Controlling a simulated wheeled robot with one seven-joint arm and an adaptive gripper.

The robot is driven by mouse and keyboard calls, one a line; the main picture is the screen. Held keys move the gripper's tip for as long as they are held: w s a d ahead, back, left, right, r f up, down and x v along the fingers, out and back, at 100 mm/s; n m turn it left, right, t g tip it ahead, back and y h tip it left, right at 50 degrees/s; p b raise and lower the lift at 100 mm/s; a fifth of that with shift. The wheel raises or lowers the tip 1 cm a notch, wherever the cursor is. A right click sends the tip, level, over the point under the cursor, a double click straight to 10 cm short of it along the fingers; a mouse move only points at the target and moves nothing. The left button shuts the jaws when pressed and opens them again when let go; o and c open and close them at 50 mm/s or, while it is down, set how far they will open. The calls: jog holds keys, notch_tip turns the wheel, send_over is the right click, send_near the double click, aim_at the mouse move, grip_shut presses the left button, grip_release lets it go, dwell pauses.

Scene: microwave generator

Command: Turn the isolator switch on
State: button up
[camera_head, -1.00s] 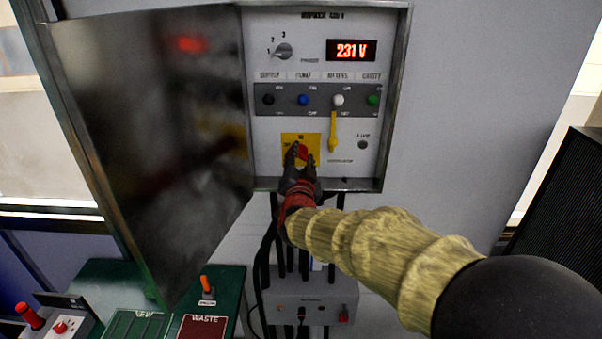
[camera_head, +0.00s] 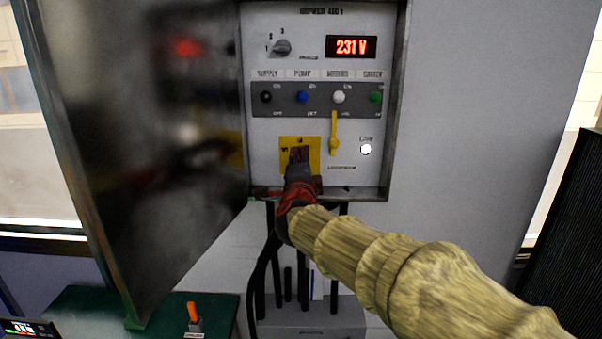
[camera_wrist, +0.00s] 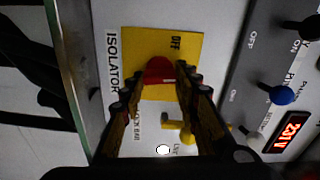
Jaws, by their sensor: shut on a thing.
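The isolator switch has a red handle (camera_wrist: 160,70) on a yellow plate (camera_wrist: 150,38) lettered OFF, beside the word ISOLATOR. In the head view the yellow plate (camera_head: 314,148) is at the lower left of the panel, and my gripper hides most of the handle. My gripper (camera_head: 299,156) is at the plate, shut on the red handle. In the wrist view its fingers (camera_wrist: 158,82) lie on both sides of the handle. The handle's exact angle is hard to tell. The live lamp (camera_head: 366,149) to the right glows white.
A yellow lever (camera_head: 334,135) hangs just right of the plate. Above is a row of toggles (camera_head: 303,97), a rotary knob (camera_head: 282,47) and a red 231 V display (camera_head: 351,47). The open cabinet door (camera_head: 150,140) stands left. Black cables (camera_head: 275,285) run below.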

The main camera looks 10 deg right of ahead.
jog(key=shift+f+m+b, duration=0.1)
jog(key=shift+m+b, duration=0.4)
jog(key=shift+m, duration=0.1)
jog(key=o, duration=1.2)
jog(key=shift+c, duration=0.2)
jog(key=shift+s, duration=0.1)
jog(key=s+a, duration=0.2)
jog(key=s, duration=0.9)
jog(key=shift+s, duration=0.3)
